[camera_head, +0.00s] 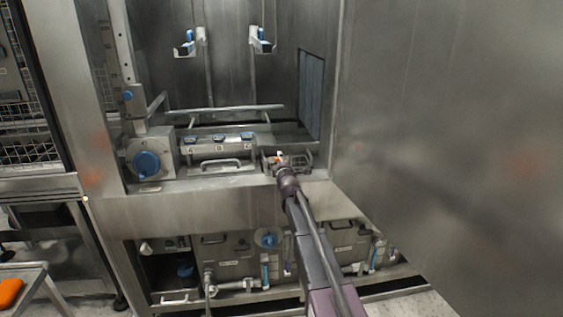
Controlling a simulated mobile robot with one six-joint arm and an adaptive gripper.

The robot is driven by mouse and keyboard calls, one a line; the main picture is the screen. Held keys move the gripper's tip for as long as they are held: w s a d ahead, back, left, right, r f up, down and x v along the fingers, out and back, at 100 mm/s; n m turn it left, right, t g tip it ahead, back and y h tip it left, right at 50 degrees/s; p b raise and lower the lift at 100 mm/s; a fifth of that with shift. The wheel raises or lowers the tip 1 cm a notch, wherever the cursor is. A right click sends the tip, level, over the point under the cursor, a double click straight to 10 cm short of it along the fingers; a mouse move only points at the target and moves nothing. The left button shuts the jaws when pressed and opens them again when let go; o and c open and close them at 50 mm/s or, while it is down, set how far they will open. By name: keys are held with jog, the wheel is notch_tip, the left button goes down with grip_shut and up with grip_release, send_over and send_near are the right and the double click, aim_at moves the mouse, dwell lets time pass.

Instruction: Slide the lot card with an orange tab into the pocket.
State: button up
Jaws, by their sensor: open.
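My gripper (281,164) is at the front right of the washer's open bay, at the end of my arm reaching up from the bottom. It is open. A small white and orange spot (279,155) shows just beyond its fingertips. It may be the lot card with its orange tab, but it is too small to be sure. I cannot tell whether it touches the fingers. A small metal frame or tray (302,158) sits around and right of the gripper. I cannot make out the pocket for certain.
Left of my gripper is a metal block with blue-topped parts (219,139) and a handle (222,164). A blue knob (146,164) is farther left. A rail (225,109) crosses the bay behind. A large steel panel (450,130) closes off the right. An orange object (9,292) lies lower left.

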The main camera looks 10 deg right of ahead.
jog(key=shift+s, duration=0.15)
jog(key=s, duration=0.7)
jog(key=shift+s, duration=0.4)
dwell(0.3)
jog(key=s+a+f+m+g+y+p, duration=0.1)
jog(key=s+f+m+g+p, duration=0.3)
jog(key=s, duration=0.4)
jog(key=s+a+f+m+g+p, duration=0.1)
jog(key=s+f+m+g, duration=0.3)
jog(key=s+g, duration=0.3)
jog(key=s+d+m+g+p, duration=0.1)
jog(key=s+m, duration=0.4)
jog(key=s, duration=0.6)
jog(key=s+d+f+m+g+h+p, duration=0.1)
jog(key=s+m+g+p, duration=0.2)
jog(key=s, duration=0.8)
jog(key=m+g, duration=0.2)
jog(key=g, duration=0.1)
jog(key=shift+s+d+f, duration=0.15)
jog(key=shift+s+d, duration=0.1)
jog(key=shift+d, duration=0.05)
